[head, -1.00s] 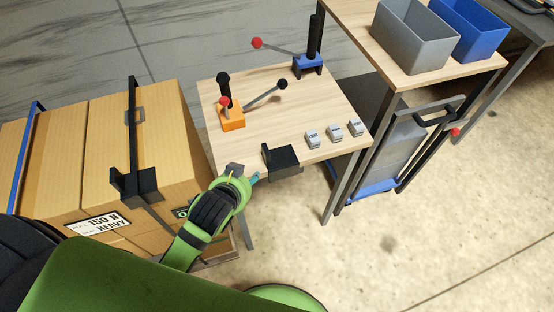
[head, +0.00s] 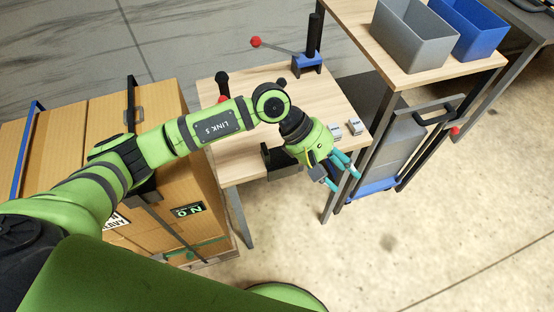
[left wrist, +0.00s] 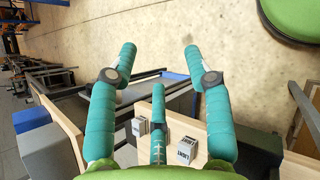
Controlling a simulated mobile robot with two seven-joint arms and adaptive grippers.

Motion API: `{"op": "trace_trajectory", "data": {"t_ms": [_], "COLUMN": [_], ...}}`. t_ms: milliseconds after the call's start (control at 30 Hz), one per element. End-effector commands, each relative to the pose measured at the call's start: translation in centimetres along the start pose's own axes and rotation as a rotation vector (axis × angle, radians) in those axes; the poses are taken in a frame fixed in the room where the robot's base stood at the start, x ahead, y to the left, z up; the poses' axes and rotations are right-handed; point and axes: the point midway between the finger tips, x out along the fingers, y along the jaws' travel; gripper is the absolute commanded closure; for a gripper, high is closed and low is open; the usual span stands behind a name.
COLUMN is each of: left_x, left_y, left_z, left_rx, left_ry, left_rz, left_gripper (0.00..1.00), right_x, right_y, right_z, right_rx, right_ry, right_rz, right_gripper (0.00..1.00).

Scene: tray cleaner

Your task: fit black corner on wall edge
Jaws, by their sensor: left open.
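A black corner piece (head: 278,160) sits at the front edge of the small wooden table (head: 232,165), partly hidden by my left arm. Another black angled piece (head: 150,188) is on the front top edge of the brown boxes (head: 75,145), at a dark strap, also partly covered by my arm. My left gripper (head: 342,172) is open and empty, right of the table-edge piece and out by the table's front right corner. In the left wrist view its teal fingers (left wrist: 158,65) are spread with nothing between them. My right gripper is not in view.
Small grey labelled blocks (head: 355,127) lie on the table; two also show in the left wrist view (left wrist: 187,150). A blue-based lever tool (head: 307,62) stands at the back. A shelf with a grey bin (head: 415,38) and blue bin (head: 470,28) is right. Floor in front is open.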

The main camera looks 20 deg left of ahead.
Motion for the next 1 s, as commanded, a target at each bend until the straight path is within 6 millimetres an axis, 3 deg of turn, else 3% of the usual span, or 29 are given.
{"op": "trace_trajectory", "data": {"t_ms": [33, 133, 233, 367, 767, 1000], "left_x": [-1.6, -5.1, -8.6, -10.9, -8.4, -6.7], "left_y": [-0.9, -2.7, -3.8, -4.5, -6.1, -6.9], "left_z": [-3.6, -9.2, -12.7, -14.7, -17.8, -19.4], "left_rx": [0.092, 0.212, 0.268, 0.291, 0.291, 0.295], "left_ry": [0.148, 0.374, 0.522, 0.610, 0.620, 0.621], "left_rz": [-0.099, -0.287, -0.425, -0.517, -0.534, -0.530], "left_gripper": [0.50, 0.50, 0.50, 0.50, 0.50, 0.50], "right_x": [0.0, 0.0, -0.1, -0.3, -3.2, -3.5], "right_y": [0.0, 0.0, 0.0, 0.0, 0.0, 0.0], "right_z": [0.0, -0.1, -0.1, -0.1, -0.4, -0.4], "right_rx": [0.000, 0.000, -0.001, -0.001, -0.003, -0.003], "right_ry": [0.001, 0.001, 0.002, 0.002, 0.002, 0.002], "right_rz": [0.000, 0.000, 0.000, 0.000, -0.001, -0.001], "right_gripper": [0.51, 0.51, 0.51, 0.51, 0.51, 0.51]}}
